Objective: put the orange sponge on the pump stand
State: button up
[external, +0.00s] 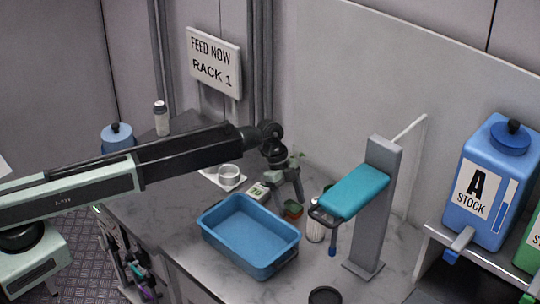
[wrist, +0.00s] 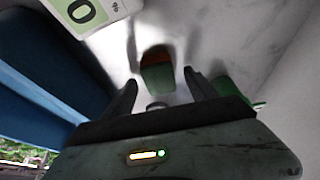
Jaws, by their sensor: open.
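A small orange-and-green block, which looks like the sponge (external: 292,209), lies on the grey counter just right of the blue tub. In the wrist view the sponge (wrist: 157,73) shows a dark green face with an orange-brown edge. My gripper (external: 287,199) points down over it, open and empty. In the wrist view my gripper (wrist: 160,80) has one finger to each side of the sponge's line, with the sponge just beyond the tips. I cannot tell its height above the sponge. A grey upright stand (external: 375,225) with a teal top piece, possibly the pump stand, is to the right.
The blue tub (external: 212,238) is close on the left. A blue stock canister (external: 487,185) is at far right.

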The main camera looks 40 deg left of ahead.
aim_at(291, 205)
jog(key=shift+d+f, duration=0.1)
jog(key=shift+f, duration=0.05)
grip_shut()
notch_tip(291, 205, up, 10)
jog(key=p, duration=1)
